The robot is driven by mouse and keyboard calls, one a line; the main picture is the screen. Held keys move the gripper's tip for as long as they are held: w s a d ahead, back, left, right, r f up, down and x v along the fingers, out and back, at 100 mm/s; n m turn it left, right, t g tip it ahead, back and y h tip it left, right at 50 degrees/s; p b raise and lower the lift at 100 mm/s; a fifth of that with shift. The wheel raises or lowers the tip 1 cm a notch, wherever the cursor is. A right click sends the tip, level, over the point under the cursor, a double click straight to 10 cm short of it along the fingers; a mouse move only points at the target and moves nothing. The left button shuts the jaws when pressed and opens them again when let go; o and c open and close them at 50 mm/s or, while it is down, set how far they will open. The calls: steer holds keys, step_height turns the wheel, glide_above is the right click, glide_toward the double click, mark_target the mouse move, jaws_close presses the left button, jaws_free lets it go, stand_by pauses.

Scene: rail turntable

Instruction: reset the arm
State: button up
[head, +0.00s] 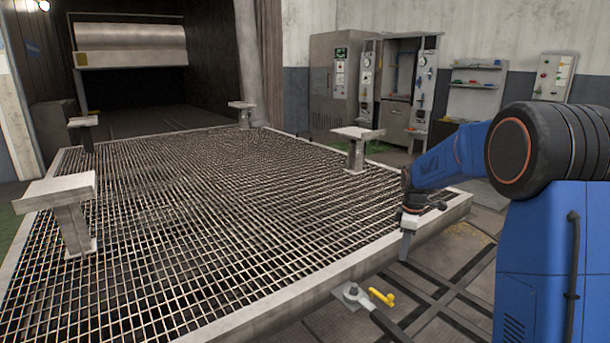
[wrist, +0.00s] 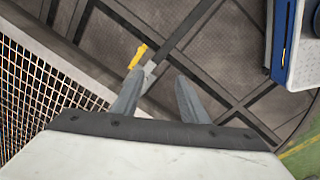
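My blue arm reaches in from the right in the head view, bent at the elbow, with my gripper (head: 404,246) hanging down beside the right edge of the grated platform (head: 440,224). In the wrist view my gripper (wrist: 156,95) shows two grey fingers standing apart with nothing between them, so it is open and empty. Below and beyond the fingers is a yellow handle (wrist: 138,57) by a dark bar; it also shows in the head view (head: 382,297), low and apart from the gripper.
Pedestals with flat tops (head: 356,147) stand around the grated platform. Metal cabinets (head: 342,85) and small racks (head: 478,88) line the back wall. A dark opening with a pale roller (head: 130,46) is at the back left. The dark bar (head: 384,324) lies low in front.

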steer(key=s+a+r+m+t, duration=0.15)
steer(key=s+r, duration=0.25)
steer(key=s, duration=0.4)
steer(key=s+a+r+m, duration=0.1)
steer(key=s+r+m, duration=0.25)
steer(key=s, duration=0.45)
steer(key=s+a+r+m+t, duration=0.1)
steer(key=s+r, duration=0.4)
steer(key=s, duration=0.2)
steer(key=s+f+m, duration=0.2)
steer(key=s+m, duration=0.1)
steer(key=s, duration=0.8)
steer(key=s+a+f+m+t, duration=0.1)
steer(key=s+m, duration=0.3)
steer(key=s, duration=0.7)
steer(key=shift+f, duration=0.35)
steer(key=shift+a, duration=0.1)
steer(key=shift+c, duration=0.4)
